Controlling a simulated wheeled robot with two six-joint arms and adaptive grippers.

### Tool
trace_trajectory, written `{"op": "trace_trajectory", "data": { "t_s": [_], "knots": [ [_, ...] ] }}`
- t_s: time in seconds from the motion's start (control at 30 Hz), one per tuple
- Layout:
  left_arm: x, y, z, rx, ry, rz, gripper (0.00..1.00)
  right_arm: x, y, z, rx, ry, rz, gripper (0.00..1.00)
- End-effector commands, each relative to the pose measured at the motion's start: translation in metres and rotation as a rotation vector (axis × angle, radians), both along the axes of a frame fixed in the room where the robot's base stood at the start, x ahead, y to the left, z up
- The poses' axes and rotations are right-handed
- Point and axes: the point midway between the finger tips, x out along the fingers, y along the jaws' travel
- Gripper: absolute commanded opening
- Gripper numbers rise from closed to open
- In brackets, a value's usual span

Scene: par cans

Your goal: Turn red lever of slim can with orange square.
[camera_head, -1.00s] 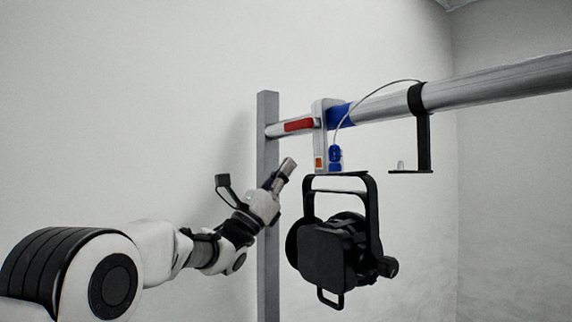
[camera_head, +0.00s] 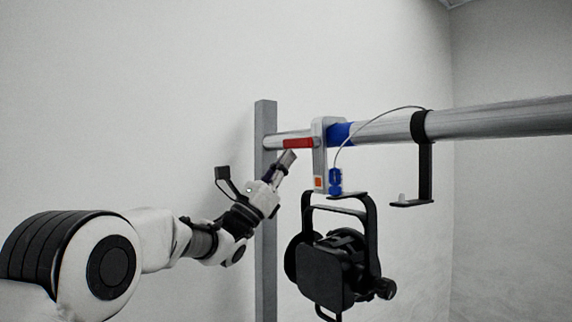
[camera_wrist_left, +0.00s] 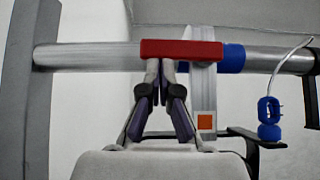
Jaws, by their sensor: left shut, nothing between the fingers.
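The black can (camera_head: 330,268) hangs below the grey bar from a light grey clamp (camera_head: 319,158). The clamp carries a small orange square (camera_head: 318,183), which also shows in the left wrist view (camera_wrist_left: 205,122). The red lever (camera_head: 298,143) lies level along the bar, to the left of the clamp. In the left wrist view the red lever (camera_wrist_left: 181,50) spans above the fingertips. My left gripper (camera_head: 288,158) is shut and empty, with its tips just below the lever; whether they touch it I cannot tell. My right gripper is not in view.
The grey bar (camera_head: 480,121) runs right from a grey upright post (camera_head: 266,220). A blue band (camera_head: 340,133) and a blue safety-cable clip (camera_head: 335,182) sit beside the clamp. A black bracket (camera_head: 425,165) hangs further right.

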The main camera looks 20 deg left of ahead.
Motion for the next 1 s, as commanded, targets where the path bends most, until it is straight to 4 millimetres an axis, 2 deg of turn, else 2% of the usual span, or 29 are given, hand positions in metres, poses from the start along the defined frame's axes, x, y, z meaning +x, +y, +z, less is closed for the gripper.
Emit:
{"op": "trace_trajectory", "data": {
  "t_s": [0.63, 0.83, 1.0],
  "knots": [
    [0.003, 0.005, 0.007, 0.114, -0.091, 0.012, 0.0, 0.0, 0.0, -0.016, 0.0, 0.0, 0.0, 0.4],
    [0.004, 0.008, 0.015, 0.214, -0.169, 0.02, 0.0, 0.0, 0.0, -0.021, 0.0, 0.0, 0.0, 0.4],
    [0.006, 0.01, 0.027, 0.335, -0.262, 0.031, 0.0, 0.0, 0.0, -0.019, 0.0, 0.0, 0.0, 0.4]
  ]
}}
